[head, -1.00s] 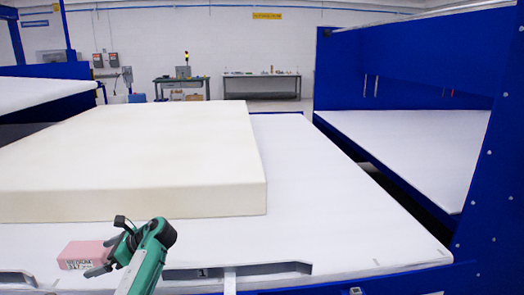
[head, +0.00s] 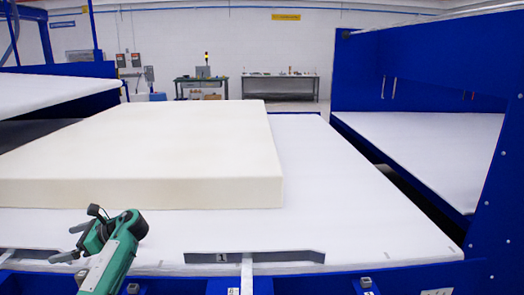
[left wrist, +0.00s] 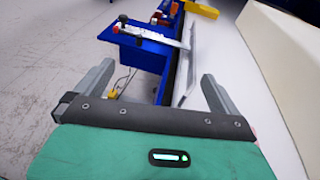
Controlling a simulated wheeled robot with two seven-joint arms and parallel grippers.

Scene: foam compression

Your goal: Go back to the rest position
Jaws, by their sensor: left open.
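My left gripper (head: 68,243) is at the lower left of the head view, in front of the white table's near edge, with its fingers pointing left. It also shows in the left wrist view (left wrist: 157,78), with its two grey fingers wide apart and nothing between them. A large cream foam slab (head: 140,150) lies flat on the white table (head: 340,200), behind the gripper and apart from it. My right gripper is in neither view.
A blue frame with a white shelf (head: 430,150) stands at the right. Another white surface (head: 45,95) is at the far left. The left wrist view shows a blue ledge (left wrist: 140,48) with small parts beyond the fingers, and grey floor (left wrist: 60,60).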

